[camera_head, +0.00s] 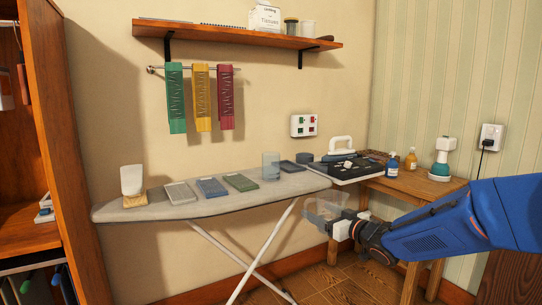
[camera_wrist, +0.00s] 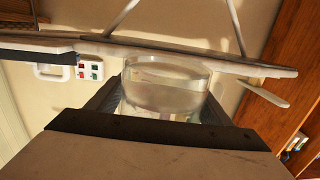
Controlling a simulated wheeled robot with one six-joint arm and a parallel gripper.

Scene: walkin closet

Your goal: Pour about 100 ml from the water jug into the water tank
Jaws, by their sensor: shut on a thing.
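My gripper (camera_head: 338,226) is shut on a clear jug (camera_head: 322,208), held in the air beside the right end of the ironing board, in front of the wooden side table. In the wrist view the jug (camera_wrist: 165,88) sits between the dark fingers of my gripper (camera_wrist: 158,106), and a line in its clear wall looks like a water surface. A clear bluish cylinder (camera_head: 270,166) stands upright on the ironing board; it may be the water tank, but I cannot tell for certain.
The ironing board (camera_head: 215,203) carries a white-and-wood item (camera_head: 132,185) and several flat pads. The side table (camera_head: 412,184) holds a dark tray with a white-handled iron (camera_head: 342,150), two bottles and a green-and-white device (camera_head: 441,160). A shelf (camera_head: 235,34) hangs above.

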